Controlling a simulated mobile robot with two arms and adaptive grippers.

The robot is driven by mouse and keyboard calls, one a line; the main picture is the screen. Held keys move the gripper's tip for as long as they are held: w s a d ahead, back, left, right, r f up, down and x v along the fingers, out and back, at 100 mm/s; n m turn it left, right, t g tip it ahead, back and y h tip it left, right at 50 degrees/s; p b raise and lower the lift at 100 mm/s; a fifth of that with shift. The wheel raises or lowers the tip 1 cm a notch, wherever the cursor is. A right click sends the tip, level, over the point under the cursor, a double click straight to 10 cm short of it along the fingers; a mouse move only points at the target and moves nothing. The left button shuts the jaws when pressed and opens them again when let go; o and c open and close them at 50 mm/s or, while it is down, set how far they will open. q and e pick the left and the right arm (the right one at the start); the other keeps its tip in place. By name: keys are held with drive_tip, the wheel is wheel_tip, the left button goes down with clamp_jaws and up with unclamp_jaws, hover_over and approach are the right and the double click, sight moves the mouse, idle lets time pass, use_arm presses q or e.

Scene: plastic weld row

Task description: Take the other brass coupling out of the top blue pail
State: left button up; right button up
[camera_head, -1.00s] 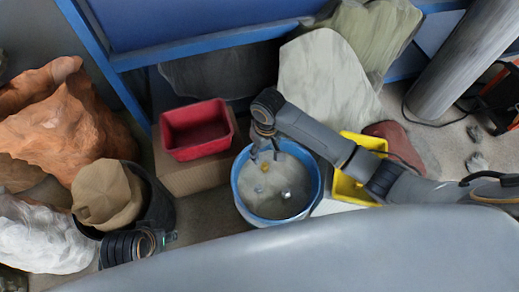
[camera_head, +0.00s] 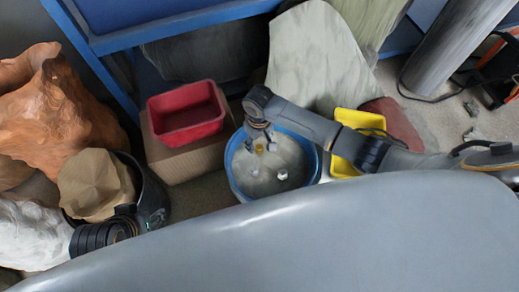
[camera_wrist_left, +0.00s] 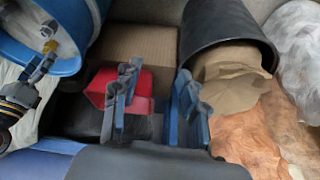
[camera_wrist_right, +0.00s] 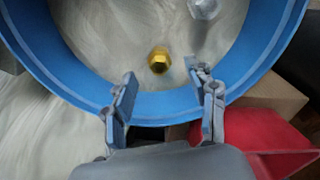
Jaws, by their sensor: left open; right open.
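The blue pail (camera_head: 236,180) stands on the floor and also fills the top of the right wrist view (camera_wrist_right: 75,80). A brass coupling (camera_wrist_right: 159,60) lies on the pail's pale bottom; it also shows in the head view (camera_head: 260,149). My right gripper (camera_wrist_right: 165,88) is open over the pail, with the coupling just beyond and between its fingertips, not gripped. In the head view the right gripper (camera_head: 261,139) is above the coupling. My left gripper (camera_wrist_left: 157,95) is open and empty, away from the pail; my body mostly hides it in the head view.
A silver fitting (camera_wrist_right: 203,8) also lies in the pail. A red bin (camera_head: 187,116) sits on a cardboard box (camera_head: 190,165) to the left. A black bucket (camera_wrist_left: 215,30) holds a brown lump. A yellow bin (camera_head: 345,168) stands right of the pail, under my right arm.

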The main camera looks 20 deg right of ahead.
sight(260, 145)
wheel_tip(260, 145, down, 3)
drive_tip(key=shift+s+f+b, duration=0.1)
drive_tip(key=shift+f+b, duration=0.05)
drive_tip(key=shift+b, duration=0.55)
drive_tip(key=shift+f, duration=0.1)
use_arm(q)
drive_tip(key=w+d+r+t, duration=0.1)
drive_tip(key=w+t, duration=0.1)
drive_tip(key=w, duration=0.2)
drive_tip(key=w+d+r+t+h, duration=0.1)
drive_tip(key=w+r+t, duration=0.1)
drive_tip(key=w, duration=0.2)
drive_tip(key=shift+d+r+t, duration=0.3)
drive_tip(key=shift+d, duration=0.05)
use_arm(e)
clamp_jaws()
